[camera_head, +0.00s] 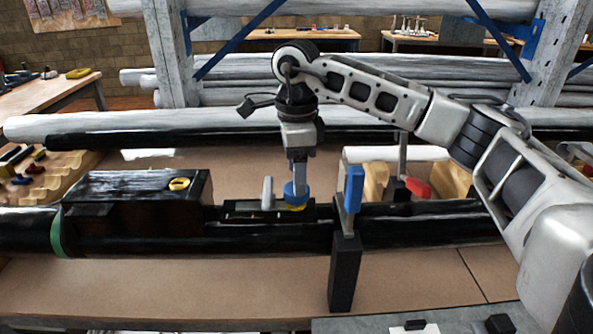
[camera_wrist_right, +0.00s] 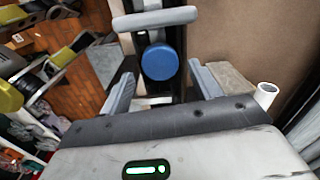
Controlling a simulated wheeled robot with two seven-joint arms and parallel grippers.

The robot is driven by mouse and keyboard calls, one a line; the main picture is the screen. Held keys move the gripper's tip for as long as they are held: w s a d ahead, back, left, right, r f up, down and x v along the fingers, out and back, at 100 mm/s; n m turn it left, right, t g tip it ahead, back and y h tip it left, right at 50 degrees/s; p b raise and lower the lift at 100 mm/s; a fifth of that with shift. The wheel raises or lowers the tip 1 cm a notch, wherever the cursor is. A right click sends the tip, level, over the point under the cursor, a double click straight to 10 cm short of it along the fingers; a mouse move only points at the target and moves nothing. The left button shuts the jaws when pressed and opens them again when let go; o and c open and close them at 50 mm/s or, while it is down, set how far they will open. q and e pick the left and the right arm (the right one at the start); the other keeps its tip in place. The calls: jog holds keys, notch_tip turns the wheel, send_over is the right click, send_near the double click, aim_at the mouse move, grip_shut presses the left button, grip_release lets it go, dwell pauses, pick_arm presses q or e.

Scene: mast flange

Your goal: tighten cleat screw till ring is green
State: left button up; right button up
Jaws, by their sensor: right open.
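The cleat screw's round blue head (camera_head: 295,192) stands on a dark plate (camera_head: 240,209) on the black mast. A yellow ring (camera_head: 297,207) shows just below it. The grey cleat (camera_head: 267,192) stands to its left, and a grey bar (camera_wrist_right: 155,18) lies beyond the blue head (camera_wrist_right: 160,62) in the wrist view. My right gripper (camera_head: 298,183) points down at the screw head. In the wrist view its fingers (camera_wrist_right: 162,88) are apart, with the blue head between and beyond them; contact cannot be told. My left gripper is out of view.
A dark box (camera_head: 135,190) with a yellow ring (camera_head: 179,184) on top sits left on the mast. A black post with a blue-handled clamp (camera_head: 354,188) stands right of the screw. A red part (camera_head: 417,188) lies behind. The brown bench front (camera_head: 200,285) is clear.

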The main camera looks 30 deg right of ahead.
jog(key=n, duration=0.2)
jog(key=r+n, duration=0.1)
jog(key=n, duration=0.2)
jog(key=shift+r+p, duration=0.1)
jog(key=shift+p, duration=0.25)
jog(key=n, duration=0.3)
jog(key=shift+r+n, duration=0.1)
jog(key=shift+n, duration=0.3)
notch_tip(320, 180, down, 7)
jog(key=b, duration=0.5)
jog(key=shift+r, duration=0.15)
jog(key=c, duration=1.1)
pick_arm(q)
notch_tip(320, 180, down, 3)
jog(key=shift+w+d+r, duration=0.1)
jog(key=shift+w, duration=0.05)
pick_arm(e)
jog(key=shift+o, duration=0.2)
